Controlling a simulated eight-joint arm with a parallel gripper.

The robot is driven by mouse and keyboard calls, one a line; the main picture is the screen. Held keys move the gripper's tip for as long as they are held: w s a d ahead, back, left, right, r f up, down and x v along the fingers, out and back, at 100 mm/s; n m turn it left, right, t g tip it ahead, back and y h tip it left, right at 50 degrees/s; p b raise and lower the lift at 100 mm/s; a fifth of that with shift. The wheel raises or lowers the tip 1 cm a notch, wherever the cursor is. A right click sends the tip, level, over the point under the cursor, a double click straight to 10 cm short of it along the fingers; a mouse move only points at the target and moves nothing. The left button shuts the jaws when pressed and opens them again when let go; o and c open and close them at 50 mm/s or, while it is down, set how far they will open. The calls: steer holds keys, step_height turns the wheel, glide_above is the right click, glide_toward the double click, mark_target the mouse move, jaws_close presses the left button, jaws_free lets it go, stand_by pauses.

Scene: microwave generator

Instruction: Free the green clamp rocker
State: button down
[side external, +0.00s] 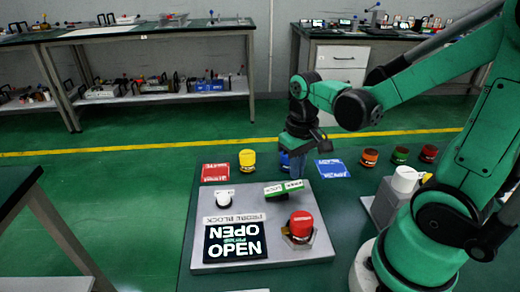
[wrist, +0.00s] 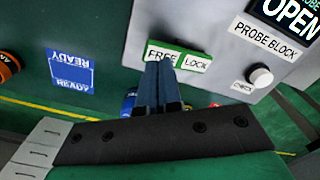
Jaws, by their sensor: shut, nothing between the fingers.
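The green clamp rocker (side external: 284,190) sits at the back of the grey panel (side external: 215,262). In the wrist view the green rocker (wrist: 182,46) carries a white FREE label on the left and a white LOCK label on the right. My gripper (side external: 294,176) points down over the rocker's FREE side. I cannot tell whether the tips touch the rocker. The fingers hide part of its near edge.
The panel also has a red knob (side external: 301,222), a white button (side external: 224,198), a PROBE BLOCK label (side external: 233,218) and a display reading OPEN (side external: 235,242). Behind it stand a yellow knob (side external: 247,160), a red card (side external: 215,172) and a blue card (side external: 332,169). Several coloured knobs stand right.

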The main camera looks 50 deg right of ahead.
mark_target(295, 185)
steer(key=shift+f, duration=1.35)
stand_by(1.1)
steer(key=shift+r, duration=3.5)
steer(key=w+a+r+n+t, duration=0.2)
steer(key=a+n+t, duration=0.1)
steer(key=a+t, duration=0.3)
steer(key=shift+r+t, duration=0.2)
steer(key=shift+t, duration=0.4)
